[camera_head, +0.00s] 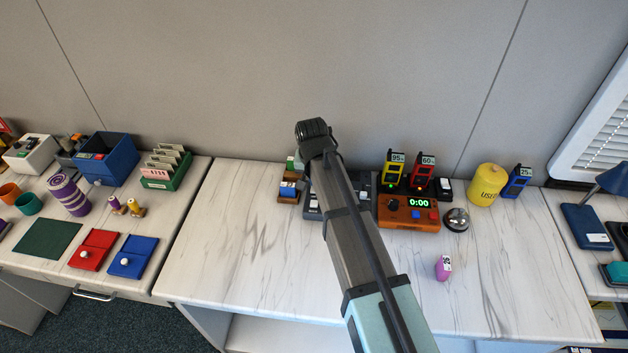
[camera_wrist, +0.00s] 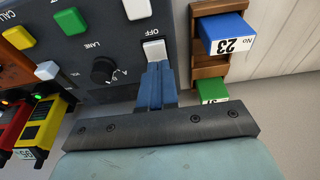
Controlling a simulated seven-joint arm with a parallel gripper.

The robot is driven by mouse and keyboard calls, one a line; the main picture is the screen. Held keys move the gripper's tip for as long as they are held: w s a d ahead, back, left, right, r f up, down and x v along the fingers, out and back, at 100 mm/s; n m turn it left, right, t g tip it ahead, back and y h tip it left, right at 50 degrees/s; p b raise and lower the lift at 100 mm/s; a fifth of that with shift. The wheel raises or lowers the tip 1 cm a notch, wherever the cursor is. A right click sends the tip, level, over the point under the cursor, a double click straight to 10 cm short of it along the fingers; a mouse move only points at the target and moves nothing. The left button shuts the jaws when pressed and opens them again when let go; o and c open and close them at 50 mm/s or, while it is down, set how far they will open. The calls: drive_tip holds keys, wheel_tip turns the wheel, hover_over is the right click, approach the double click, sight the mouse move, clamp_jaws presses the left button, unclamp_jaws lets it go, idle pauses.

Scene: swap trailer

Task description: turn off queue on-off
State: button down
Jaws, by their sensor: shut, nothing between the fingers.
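A dark control panel (camera_head: 364,184) stands at the back of the middle table, partly hidden behind my arm. In the wrist view the panel (camera_wrist: 75,75) fills the upper left. A white switch (camera_wrist: 154,49) with the word OFF beside it sits near the panel's edge. My gripper (camera_wrist: 155,68) is shut, its blue fingertips right at the white switch and covering part of it. I cannot tell whether they touch or press it. In the head view the fingers are hidden by my own wrist.
The panel also has a black LANE knob (camera_wrist: 103,71), a green button (camera_wrist: 70,22), a yellow button (camera_wrist: 20,37) and white buttons. A wooden rack (camera_wrist: 208,66) with a blue number tag stands beside it. An orange timer box (camera_head: 408,214) stands to the right. The table front is mostly clear.

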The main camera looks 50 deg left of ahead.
drive_tip(key=shift+r, duration=0.1)
wheel_tip(320, 180, up, 4)
drive_tip(key=shift+w+a, duration=0.1)
drive_tip(key=shift+a, duration=0.05)
drive_tip(key=s+d+v, duration=0.1)
drive_tip(key=v, duration=0.8)
drive_tip(key=shift+s+d, duration=0.25)
drive_tip(key=shift+d, duration=0.05)
idle(0.4)
